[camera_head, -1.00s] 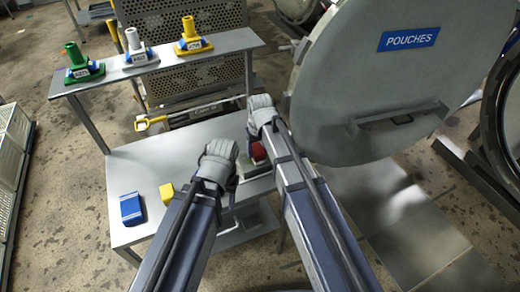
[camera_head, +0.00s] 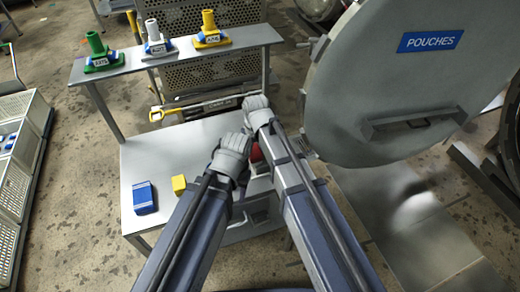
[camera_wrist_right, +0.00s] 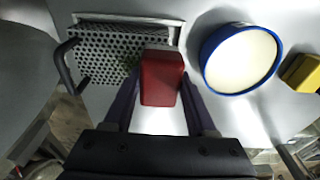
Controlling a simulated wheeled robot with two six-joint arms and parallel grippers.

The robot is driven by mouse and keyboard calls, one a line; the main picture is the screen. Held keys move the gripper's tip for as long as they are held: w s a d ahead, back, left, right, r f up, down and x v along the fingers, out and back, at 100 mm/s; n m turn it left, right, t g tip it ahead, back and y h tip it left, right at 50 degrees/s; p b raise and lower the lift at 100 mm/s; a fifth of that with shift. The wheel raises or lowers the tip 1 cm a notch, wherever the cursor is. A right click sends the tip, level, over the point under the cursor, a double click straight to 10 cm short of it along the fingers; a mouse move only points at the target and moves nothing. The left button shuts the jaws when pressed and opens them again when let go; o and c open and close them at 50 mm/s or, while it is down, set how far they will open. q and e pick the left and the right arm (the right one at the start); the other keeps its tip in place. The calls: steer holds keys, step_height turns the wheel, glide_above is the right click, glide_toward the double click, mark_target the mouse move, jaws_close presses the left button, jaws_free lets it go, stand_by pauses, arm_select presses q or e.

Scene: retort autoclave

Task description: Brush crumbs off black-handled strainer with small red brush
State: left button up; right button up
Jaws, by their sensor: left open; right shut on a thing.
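The strainer (camera_wrist_right: 98,42) is a flat perforated metal plate, lying on the bench in the right wrist view. A dark curved handle (camera_wrist_right: 66,68) sticks out at its left side. A dark green patch (camera_wrist_right: 128,66) shows on the plate. My right gripper (camera_wrist_right: 161,90) is shut on the small red brush (camera_wrist_right: 162,76), held over or against the plate's right end; I cannot tell whether it touches. In the head view the red brush (camera_head: 256,153) is partly hidden by my arms. My left gripper (camera_head: 232,158) is open beside the right one, its fingertips not clearly visible.
A blue-rimmed round bowl (camera_wrist_right: 208,70) stands right of the brush. A blue block (camera_head: 145,198) and a yellow block (camera_head: 179,185) lie on the bench. A shelf (camera_head: 178,52) holds green, white and yellow holders. A large round POUCHES door (camera_head: 400,90) stands right.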

steer(key=shift+s+a, duration=0.1)
steer(key=shift+a, duration=0.2)
steer(key=shift+w+f, duration=0.15)
steer(key=shift+w, duration=0.2)
steer(key=shift+w+d, duration=0.35)
steer(key=shift+d, duration=0.55)
steer(key=shift+w+d, duration=0.3)
steer(key=shift+d, duration=0.6)
steer(key=shift+d, duration=0.1)
steer(key=shift+w+d, duration=0.3)
steer(key=shift+d, duration=0.6)
steer(key=shift+w+d, duration=0.25)
steer(key=shift+d, duration=0.6)
